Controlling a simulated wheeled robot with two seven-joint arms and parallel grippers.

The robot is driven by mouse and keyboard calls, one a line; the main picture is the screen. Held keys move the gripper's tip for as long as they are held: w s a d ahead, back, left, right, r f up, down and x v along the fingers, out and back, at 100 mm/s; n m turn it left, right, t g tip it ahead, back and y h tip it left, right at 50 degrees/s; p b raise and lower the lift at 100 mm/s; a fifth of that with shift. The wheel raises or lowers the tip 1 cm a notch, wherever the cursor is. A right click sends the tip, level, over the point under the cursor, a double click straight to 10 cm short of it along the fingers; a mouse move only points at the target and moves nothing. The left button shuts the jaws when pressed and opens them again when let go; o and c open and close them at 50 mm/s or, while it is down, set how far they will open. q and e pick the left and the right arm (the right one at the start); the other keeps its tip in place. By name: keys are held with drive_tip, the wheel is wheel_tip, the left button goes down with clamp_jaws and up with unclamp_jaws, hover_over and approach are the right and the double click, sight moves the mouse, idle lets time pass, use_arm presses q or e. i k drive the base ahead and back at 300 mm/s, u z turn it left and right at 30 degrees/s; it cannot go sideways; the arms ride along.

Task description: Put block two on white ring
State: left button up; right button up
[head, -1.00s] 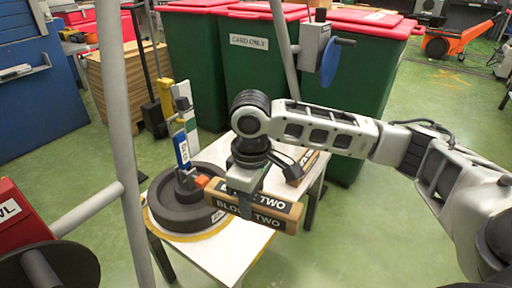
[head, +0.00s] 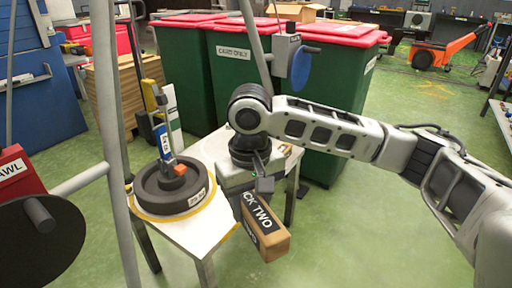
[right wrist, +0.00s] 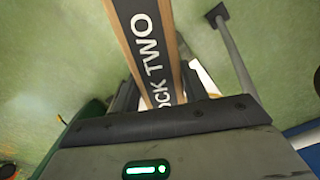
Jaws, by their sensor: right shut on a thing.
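Block two (head: 265,232) is a long wooden block with black "TWO" labels, partly hidden by my right gripper. My right gripper (head: 243,192) is shut on it. The block's near end juts out past the table's front right edge, over the floor. In the right wrist view, block two (right wrist: 153,48) runs away from between the fingers. On the white table, a pale ring with a yellow rim (head: 150,214) shows around the base of a black round disc (head: 170,192). My left gripper is not in view.
A blue upright piece (head: 163,142) and an orange piece stand on the disc. A grey post (head: 118,160) stands at left, near a red box (head: 18,175). Green bins (head: 240,65) stand behind.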

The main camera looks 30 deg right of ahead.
sight(223, 140)
drive_tip(key=z, duration=2.05)
drive_tip(key=i, duration=2.1)
drive_tip(key=u, duration=3.55)
drive_tip(key=i, duration=0.5)
drive_tip(key=u, duration=0.05)
